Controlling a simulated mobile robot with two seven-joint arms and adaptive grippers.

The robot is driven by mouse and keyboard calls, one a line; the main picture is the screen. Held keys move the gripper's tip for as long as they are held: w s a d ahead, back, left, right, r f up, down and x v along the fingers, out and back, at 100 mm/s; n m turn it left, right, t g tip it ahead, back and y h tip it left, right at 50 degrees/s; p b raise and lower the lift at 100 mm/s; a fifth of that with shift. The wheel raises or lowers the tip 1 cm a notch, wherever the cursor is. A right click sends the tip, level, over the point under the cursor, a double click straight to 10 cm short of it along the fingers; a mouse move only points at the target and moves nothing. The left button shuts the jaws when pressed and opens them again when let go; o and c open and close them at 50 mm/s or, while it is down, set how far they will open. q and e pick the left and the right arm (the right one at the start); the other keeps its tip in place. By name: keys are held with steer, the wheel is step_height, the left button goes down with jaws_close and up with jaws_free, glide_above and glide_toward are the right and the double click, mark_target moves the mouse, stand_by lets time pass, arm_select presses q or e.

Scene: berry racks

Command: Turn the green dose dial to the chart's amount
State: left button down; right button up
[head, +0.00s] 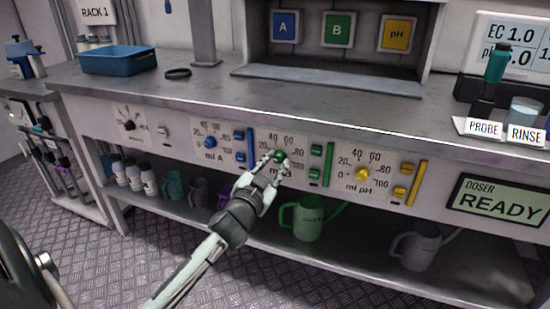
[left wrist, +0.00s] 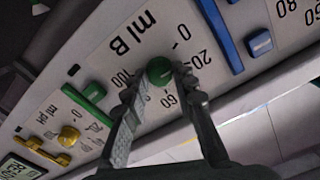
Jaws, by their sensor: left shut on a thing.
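The green dose dial (head: 281,156) sits on the "ml B" scale of the bench's front panel, with numbers around it. In the left wrist view the round green dial (left wrist: 158,70) shows between the two fingers. My left gripper (head: 279,163) reaches it from below and is shut on it; its fingers also show in the left wrist view (left wrist: 157,82). The fingers and the angle hide part of the scale, and I cannot tell which number the dial points to. No chart of amounts is readable in these views. My right gripper is not in view.
A blue dial (head: 210,142) is left of the green one, a yellow dial (head: 363,174) right. Green buttons (head: 316,151) stand beside the green scale. The doser screen (head: 500,200) reads "READY". A green watering can (head: 308,218) stands on the shelf below.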

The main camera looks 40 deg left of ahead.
arm_select(q)
steer(key=shift+m+p, duration=0.9)
steer(key=shift+m, duration=1.1)
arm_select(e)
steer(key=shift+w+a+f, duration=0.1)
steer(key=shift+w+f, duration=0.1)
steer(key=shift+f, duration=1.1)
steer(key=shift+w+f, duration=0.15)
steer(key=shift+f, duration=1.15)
arm_select(q)
steer(key=c, duration=1.2)
jaws_free()
steer(key=v, duration=1.2)
steer(key=shift+f, duration=0.15)
